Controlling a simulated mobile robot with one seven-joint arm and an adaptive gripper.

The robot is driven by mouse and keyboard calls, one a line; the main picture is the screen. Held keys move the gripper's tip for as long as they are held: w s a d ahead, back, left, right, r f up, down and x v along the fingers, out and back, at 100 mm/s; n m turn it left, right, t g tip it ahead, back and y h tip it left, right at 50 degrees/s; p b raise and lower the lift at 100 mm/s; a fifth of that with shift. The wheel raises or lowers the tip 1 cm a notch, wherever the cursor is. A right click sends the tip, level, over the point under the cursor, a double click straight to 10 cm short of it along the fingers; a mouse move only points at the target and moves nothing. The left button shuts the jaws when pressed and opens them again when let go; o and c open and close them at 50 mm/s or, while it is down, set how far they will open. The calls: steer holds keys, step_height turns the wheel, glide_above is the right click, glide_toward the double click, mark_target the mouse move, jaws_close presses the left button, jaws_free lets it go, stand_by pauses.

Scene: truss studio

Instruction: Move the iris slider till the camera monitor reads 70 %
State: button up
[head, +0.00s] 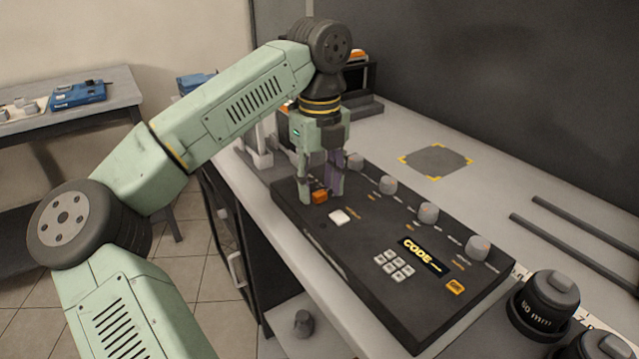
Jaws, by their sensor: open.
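A black control console (340,262) lies on the grey bench. An orange cap (320,197), probably the iris slider, stands near its far left end. My gripper (321,190) points down over that end, open, with a finger on either side of the orange cap. I cannot tell whether a finger touches it. Its track is not clear behind the fingers. A dark screen-like box (361,78) behind my arm may be the camera monitor; no reading is visible on it.
The console has several grey knobs (428,212), a white button (339,217), a keypad (394,263), a "CODE" display (425,254) and an orange button (456,286). Dark lenses (550,299) stand at the right. A yellow-cornered grey pad (436,160) lies behind, with clear bench around it.

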steer(key=shift+f, duration=0.35)
steer(key=shift+c, duration=0.3)
jaws_close()
stand_by(0.5)
